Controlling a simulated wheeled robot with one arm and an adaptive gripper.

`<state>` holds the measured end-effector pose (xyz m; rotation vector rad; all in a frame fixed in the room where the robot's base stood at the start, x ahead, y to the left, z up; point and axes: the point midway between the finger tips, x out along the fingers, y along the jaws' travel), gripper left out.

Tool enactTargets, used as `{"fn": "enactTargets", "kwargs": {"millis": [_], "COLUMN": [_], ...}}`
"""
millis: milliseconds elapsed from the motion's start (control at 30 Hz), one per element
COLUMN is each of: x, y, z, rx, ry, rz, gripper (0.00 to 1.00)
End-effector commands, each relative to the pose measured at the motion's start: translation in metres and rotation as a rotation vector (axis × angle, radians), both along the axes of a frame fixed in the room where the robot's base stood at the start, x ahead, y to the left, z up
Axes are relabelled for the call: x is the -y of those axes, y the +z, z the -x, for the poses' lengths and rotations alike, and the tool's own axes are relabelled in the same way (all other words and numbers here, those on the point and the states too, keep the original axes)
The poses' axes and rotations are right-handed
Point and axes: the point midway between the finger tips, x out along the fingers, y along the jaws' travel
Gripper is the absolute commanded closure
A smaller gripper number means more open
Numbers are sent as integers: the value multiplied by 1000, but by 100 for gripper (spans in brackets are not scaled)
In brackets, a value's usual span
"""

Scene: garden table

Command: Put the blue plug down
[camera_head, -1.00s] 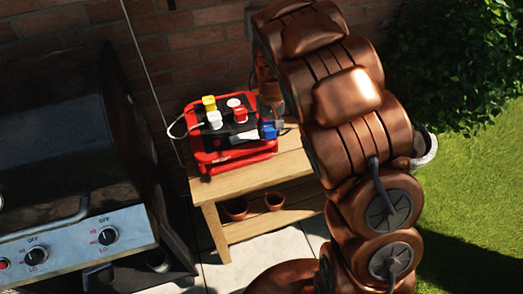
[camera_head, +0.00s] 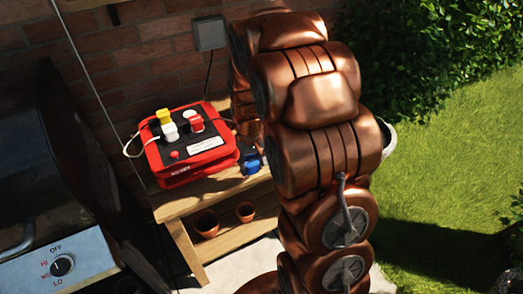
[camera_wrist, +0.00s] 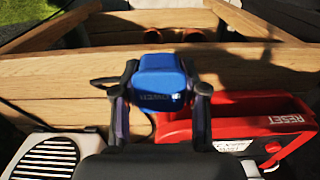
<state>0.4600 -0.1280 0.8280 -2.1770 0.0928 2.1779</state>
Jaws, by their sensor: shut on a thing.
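The blue plug (camera_wrist: 160,78) is between the two dark fingers of my gripper (camera_wrist: 160,92), which is shut on it in the wrist view. In the head view the plug (camera_head: 250,167) shows just right of the red power box (camera_head: 190,172), near the front edge of the wooden table (camera_head: 185,207). A gap separates it from the box. I cannot tell whether its underside touches the tabletop. My arm hides the table's right part in the head view. A yellow plug (camera_head: 164,116), a white plug (camera_head: 170,131) and a red plug (camera_head: 196,124) sit on the box.
Terracotta pots (camera_head: 206,223) stand on the shelf below. A grill (camera_head: 62,265) is at the left, a brick wall (camera_head: 150,60) behind. A grey wall box (camera_head: 210,34) has a cable hanging down. A pale slotted object (camera_wrist: 45,157) lies at lower left in the wrist view.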

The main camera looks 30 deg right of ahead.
Motion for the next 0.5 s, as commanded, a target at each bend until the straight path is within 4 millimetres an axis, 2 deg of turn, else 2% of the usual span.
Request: {"fn": "enactTargets", "kwargs": {"millis": [500], "x": [53], "y": [-5], "z": [-51], "rx": [2], "ry": [-2], "rz": [1], "gripper": [100]}}
